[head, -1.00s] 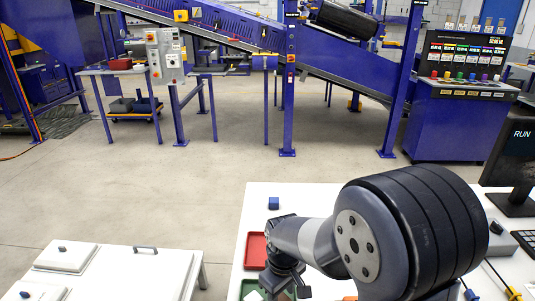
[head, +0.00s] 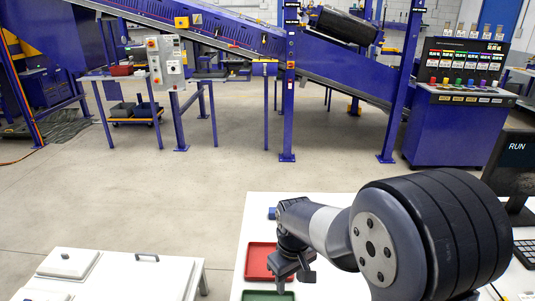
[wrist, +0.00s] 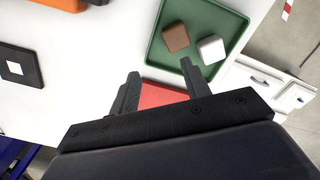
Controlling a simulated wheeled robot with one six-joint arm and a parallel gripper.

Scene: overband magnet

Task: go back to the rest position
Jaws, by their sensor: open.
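My gripper (head: 291,276) hangs above the white table near the red tray (head: 260,262) in the head view. In the wrist view my gripper (wrist: 160,88) is open, with its two fingers apart and nothing between them. The red tray (wrist: 160,97) shows partly behind the fingers. My arm stretches from the right of the head view and hides part of the table.
A green tray (wrist: 237,30) holds a brown block (wrist: 176,38) and a white block (wrist: 211,49). A blue block (head: 272,213) is on the table beyond the red tray. A dark monitor (head: 517,160) stands at right. Open floor (head: 130,205) lies beyond the tables.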

